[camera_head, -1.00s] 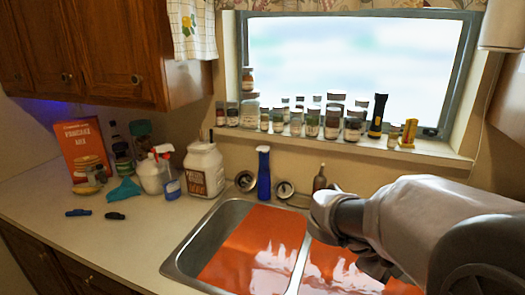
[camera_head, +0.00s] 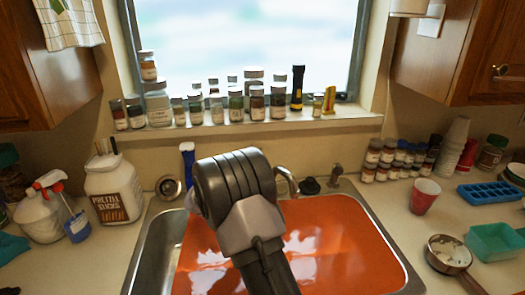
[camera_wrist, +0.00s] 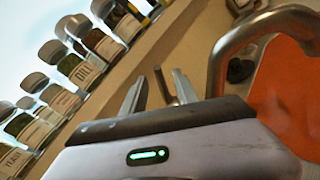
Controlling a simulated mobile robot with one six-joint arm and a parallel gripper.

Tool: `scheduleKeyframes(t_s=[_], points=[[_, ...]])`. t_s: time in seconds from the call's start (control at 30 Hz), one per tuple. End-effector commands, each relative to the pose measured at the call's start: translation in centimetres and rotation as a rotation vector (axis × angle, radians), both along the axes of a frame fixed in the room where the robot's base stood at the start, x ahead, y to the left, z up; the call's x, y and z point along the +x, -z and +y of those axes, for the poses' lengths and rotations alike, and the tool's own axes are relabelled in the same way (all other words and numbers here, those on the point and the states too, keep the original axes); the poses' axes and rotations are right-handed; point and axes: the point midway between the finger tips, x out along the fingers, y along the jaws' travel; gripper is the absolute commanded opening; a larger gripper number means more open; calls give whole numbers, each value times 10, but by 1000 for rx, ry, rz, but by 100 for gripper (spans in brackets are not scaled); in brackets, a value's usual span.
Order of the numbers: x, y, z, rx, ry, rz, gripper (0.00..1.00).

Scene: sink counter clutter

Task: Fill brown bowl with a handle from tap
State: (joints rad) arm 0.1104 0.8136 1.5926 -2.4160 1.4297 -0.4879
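The brown bowl with a handle (camera_head: 449,251) stands on the counter right of the sink in the head view, with pale contents or a pale inside. Its handle points to the lower right. The tap (camera_head: 288,181) rises at the sink's back edge, partly hidden by my arm. Its curved spout (camera_wrist: 228,52) shows large in the wrist view. My gripper (camera_wrist: 158,88) is open, with two fingers apart and nothing between them, near the tap and below the sill jars. My arm hides the gripper in the head view.
A red cup (camera_head: 425,196), blue ice tray (camera_head: 490,192) and teal container (camera_head: 495,242) crowd the right counter around the bowl. Jars (camera_head: 235,103) line the window sill. A pretzel jar (camera_head: 113,189) and spray bottle (camera_head: 72,215) stand left.

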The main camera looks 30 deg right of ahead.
Motion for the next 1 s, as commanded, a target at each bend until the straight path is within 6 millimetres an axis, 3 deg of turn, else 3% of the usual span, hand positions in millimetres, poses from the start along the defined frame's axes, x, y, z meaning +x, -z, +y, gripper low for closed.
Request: scheduleKeyframes(t_s=[0.1,0.3,0.67,0.87,1.0], points=[[11,2,-26,1,2,-2,36],[26,1,-55,1,2,-1,36],[30,0,-64,1,1,-1,36],[30,0,-64,1,1,-1,0],[30,0,-64,2,0,0,0]])
